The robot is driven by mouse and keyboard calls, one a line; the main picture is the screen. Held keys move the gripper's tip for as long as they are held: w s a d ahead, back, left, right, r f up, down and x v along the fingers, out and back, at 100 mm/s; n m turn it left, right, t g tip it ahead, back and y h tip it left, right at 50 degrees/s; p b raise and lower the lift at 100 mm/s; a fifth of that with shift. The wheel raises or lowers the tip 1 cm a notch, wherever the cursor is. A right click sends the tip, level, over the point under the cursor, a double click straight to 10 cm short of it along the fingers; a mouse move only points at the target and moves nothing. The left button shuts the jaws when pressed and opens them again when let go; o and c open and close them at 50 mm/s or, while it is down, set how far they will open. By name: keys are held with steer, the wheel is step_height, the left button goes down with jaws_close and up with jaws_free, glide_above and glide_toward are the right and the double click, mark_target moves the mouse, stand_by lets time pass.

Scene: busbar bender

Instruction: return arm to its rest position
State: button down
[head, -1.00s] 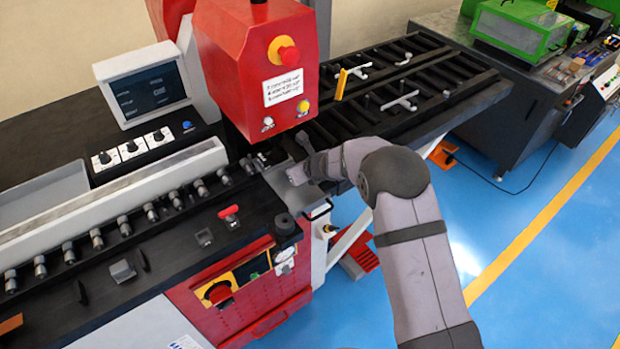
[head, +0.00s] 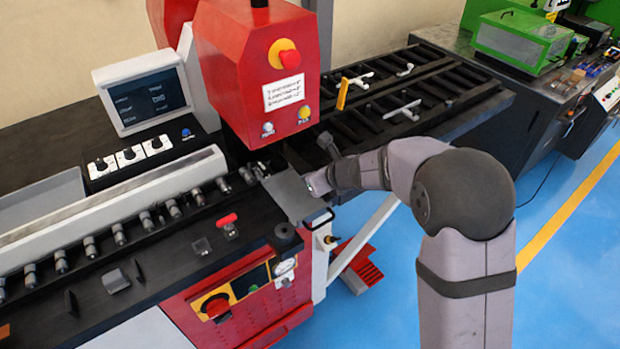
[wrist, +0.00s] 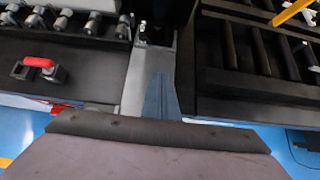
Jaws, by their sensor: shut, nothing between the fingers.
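My gripper (head: 314,184) is small in the head view, at the end of my mauve arm. It is beside the right edge of a bare grey metal plate (head: 290,195) at the right end of the red machine's bed. Its fingers are shut with nothing seen between them. My arm bends at a large dark joint on the right. In the wrist view, my own mauve link fills the bottom, and the grey plate (wrist: 147,80) runs up the middle.
The red press head (head: 262,90) stands just left of and above my gripper. A black roller table (head: 400,95) lies behind my arm. A red-handled clamp (head: 228,222) sits on the bed, and it also shows in the wrist view (wrist: 38,65). Blue floor is open at right.

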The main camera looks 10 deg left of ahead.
steer(key=s+d+f+n+g+h, duration=0.1)
steer(key=s+d+n+g+h, duration=0.2)
steer(key=s+d+n, duration=1)
steer(key=s+d+f+n+g+h, duration=0.2)
steer(key=s+d+n+g+h, duration=0.1)
steer(key=s+d+n, duration=1)
steer(key=s+n, duration=0.1)
steer(key=s, duration=0.3)
steer(key=shift+s+g+h, duration=0.15)
steer(key=shift+g+h, duration=0.15)
